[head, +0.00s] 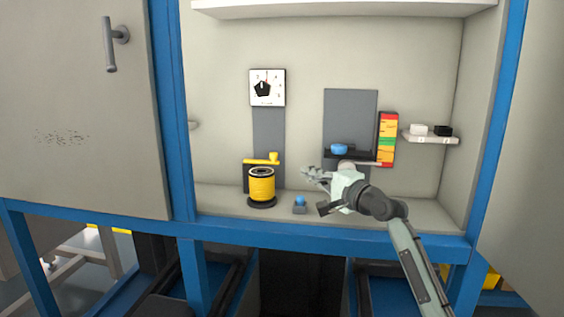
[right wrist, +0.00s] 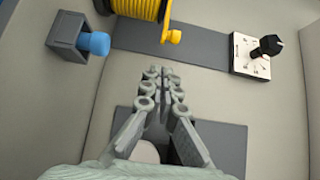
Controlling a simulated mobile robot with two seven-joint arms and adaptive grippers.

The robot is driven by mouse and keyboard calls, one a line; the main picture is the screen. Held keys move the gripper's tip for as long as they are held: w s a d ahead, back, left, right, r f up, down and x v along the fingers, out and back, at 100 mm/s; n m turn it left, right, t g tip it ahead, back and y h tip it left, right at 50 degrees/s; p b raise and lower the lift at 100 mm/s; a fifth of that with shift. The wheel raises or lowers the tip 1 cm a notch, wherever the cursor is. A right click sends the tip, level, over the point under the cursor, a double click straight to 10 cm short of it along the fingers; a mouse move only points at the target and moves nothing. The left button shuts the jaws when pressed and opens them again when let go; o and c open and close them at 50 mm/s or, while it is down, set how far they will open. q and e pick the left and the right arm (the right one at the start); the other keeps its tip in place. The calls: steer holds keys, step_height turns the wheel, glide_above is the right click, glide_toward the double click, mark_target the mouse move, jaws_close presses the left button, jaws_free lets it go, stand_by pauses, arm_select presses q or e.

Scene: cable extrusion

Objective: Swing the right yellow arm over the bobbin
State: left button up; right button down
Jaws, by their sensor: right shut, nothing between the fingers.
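The yellow bobbin (head: 261,186) stands upright on a dark round base on the shelf; its edge shows at the top of the right wrist view (right wrist: 138,8). A yellow arm (head: 256,162) lies level behind the bobbin's top, with a yellow knob (head: 273,157) at its right end. A yellow knobbed piece also shows beside the bobbin in the right wrist view (right wrist: 173,36). I cannot tell a separate left arm. My right gripper (head: 312,175) is shut and empty, right of the bobbin and apart from it; its fingers also show in the right wrist view (right wrist: 163,82). My left gripper is out of view.
A grey box with a blue knob (head: 300,202) stands right of the bobbin. A dial (head: 267,87) is on the back wall above. A blue round piece (head: 339,149) and a coloured scale (head: 388,139) are behind my right arm. Blue frame posts (head: 170,110) edge the bay.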

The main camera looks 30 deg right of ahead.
steer(key=shift+s, duration=0.1)
steer(key=w, duration=0.6)
steer(key=w+a, duration=0.1)
steer(key=w, duration=0.2)
steer(key=shift+w, duration=0.1)
steer(key=shift+w+a, duration=0.15)
steer(key=shift+w, duration=0.25)
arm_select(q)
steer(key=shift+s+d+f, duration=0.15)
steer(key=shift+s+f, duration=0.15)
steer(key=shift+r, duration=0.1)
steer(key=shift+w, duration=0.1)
